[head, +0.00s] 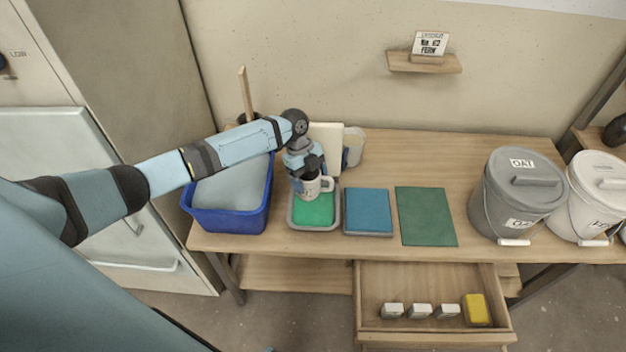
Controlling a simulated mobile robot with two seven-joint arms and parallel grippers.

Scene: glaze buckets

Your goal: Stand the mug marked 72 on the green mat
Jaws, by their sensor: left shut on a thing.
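A pale mug (313,188) with its handle to the right is in my left gripper (307,172), which comes down from above and is shut on it. The mug is over a grey tray (292,222) with a bright green surface inside; I cannot tell whether it touches it. No number can be read on the mug. The dark green mat (426,216) lies flat and bare on the table, to the right of the tray and the blue mat. My right gripper is not in view.
A blue tub (229,218) stands left, a grey OAT bucket (512,190) and white bucket (597,190) right. An open drawer (430,339) with small blocks juts out below. The table behind the mats is clear.

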